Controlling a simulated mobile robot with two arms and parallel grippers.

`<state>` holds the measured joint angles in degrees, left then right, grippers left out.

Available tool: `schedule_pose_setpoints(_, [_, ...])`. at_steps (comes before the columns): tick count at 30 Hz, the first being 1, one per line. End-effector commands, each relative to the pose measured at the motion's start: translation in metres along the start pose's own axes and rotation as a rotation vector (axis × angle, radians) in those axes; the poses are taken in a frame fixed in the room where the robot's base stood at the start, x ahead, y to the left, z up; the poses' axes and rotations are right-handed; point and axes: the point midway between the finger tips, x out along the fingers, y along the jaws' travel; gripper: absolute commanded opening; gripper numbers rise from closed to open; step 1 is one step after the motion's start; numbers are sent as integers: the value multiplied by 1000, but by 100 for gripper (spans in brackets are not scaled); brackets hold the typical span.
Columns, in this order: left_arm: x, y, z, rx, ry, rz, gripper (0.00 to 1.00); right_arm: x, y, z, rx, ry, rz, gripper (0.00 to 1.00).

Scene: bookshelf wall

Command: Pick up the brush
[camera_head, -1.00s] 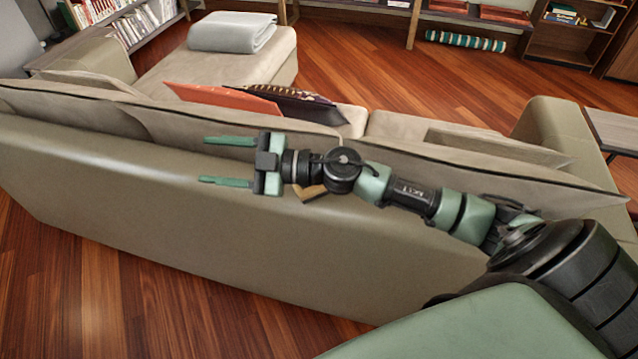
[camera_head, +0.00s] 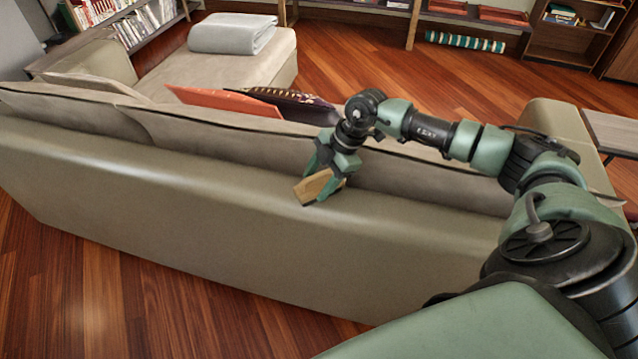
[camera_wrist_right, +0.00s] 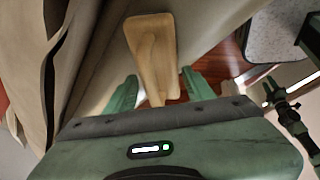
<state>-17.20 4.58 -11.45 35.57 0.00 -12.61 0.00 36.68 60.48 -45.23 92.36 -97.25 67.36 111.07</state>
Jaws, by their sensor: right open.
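The brush (camera_head: 317,186) is a light wooden block with a handle, lying on top of the sofa's back edge. It also shows in the right wrist view (camera_wrist_right: 152,55), where its narrow handle end lies between the two green fingers. My right gripper (camera_head: 328,184) points down at the brush from above, with its fingers on either side of it. In the right wrist view the fingers (camera_wrist_right: 158,88) are spread, with gaps on both sides of the brush.
The beige sofa back (camera_head: 180,205) runs across the view under the brush. Orange (camera_head: 222,98) and dark patterned cushions (camera_head: 290,104) lie on the seat side. A folded grey blanket (camera_head: 232,33) is farther back. Wooden floor is bare in front of the sofa.

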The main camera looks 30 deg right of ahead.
Motion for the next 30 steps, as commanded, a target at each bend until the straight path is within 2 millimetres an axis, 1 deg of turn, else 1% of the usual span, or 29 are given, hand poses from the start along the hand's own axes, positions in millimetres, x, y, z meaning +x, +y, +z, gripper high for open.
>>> schedule_pose_setpoints(1, [-4, 0, 0, 0, 0, 0, 36, 6, 0, -2, 2, 2, -1, 54])
schedule_pose_setpoints(3, [-5, 0, 0, 0, 0, 0, 36, 15, 0, -1, 1, 2, 0, 54])
schedule_pose_setpoints(5, [-5, 0, 0, 0, -1, 0, 36, 20, 0, -1, 1, 1, 0, 54])
schedule_pose_setpoints(12, [-5, 0, 0, 1, -1, 0, 36, 23, 0, 0, 0, 1, 1, 54])
schedule_pose_setpoints(13, [-5, 0, 0, 1, -1, 0, 36, 23, 0, 0, 0, 1, 1, 51])
schedule_pose_setpoints(14, [-5, 0, 0, 1, -1, 0, 36, 23, 0, 0, 0, 1, 1, 43])
schedule_pose_setpoints(15, [-5, 0, 0, 1, -1, 0, 36, 22, 0, 0, 0, 1, 1, 31])
schedule_pose_setpoints(17, [-5, 0, 0, 1, -1, 0, 36, 22, 0, 0, 0, 1, 1, 15])
schedule_pose_setpoints(18, [-5, 0, 0, 1, -1, 0, 36, 22, 0, 0, 0, 1, 1, 4])
schedule_pose_setpoints(19, [-5, 0, 0, 1, -1, 0, 36, 22, 1, -1, -1, 2, 2, 3])
schedule_pose_setpoints(20, [-5, 0, 0, 1, -1, 0, 36, 22, 1, -1, -1, 2, 2, 0])
schedule_pose_setpoints(26, [-4, 0, 0, 1, -1, 0, 36, 21, 1, -1, -1, 2, 3, 0])
schedule_pose_setpoints(30, [-3, 0, 0, 1, -1, 0, 36, 15, 3, -4, -2, 2, 4, 0])
